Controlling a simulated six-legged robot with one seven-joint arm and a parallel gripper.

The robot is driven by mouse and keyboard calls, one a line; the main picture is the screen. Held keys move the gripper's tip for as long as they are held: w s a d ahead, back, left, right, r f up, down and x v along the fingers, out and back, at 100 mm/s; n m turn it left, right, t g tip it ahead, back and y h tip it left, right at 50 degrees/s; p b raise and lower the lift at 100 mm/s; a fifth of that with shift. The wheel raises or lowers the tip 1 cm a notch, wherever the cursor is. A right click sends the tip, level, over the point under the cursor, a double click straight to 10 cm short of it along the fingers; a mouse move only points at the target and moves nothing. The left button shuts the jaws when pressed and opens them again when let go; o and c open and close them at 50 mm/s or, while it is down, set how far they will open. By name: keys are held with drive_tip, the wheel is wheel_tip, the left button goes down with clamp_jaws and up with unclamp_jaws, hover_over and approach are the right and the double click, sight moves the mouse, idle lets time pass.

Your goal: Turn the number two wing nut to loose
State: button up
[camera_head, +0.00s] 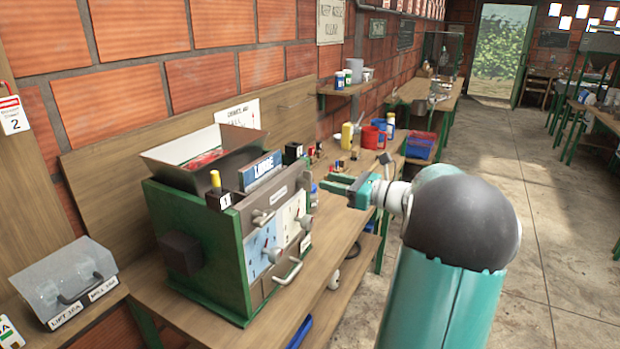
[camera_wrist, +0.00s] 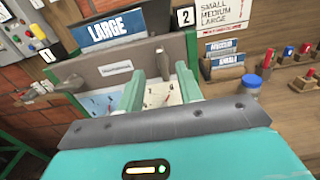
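A metal wing-shaped fitting (camera_head: 262,217) sits on the front's left, and another (camera_head: 305,222) sits on the right. In the wrist view, a small metal part (camera_wrist: 160,58) shows between my fingers; I cannot tell whether it is the number two wing nut. My gripper (camera_head: 338,187) is open, its fingers apart, in front of the pulper's right side. I see no contact.
A block marked 1 (camera_head: 219,200) with a yellow knob stands at the pulper's left top corner. A clear-covered switch box (camera_head: 65,280) is at left. The bench behind holds red cups (camera_head: 372,137), a yellow bottle (camera_head: 347,135) and switches. The floor (camera_head: 545,210) at right is clear.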

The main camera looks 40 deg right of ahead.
sight(312, 177)
drive_tip(key=x, duration=0.5)
drive_tip(key=shift+w, duration=0.4)
drive_tip(key=shift+w+a, duration=0.1)
clamp_jaws()
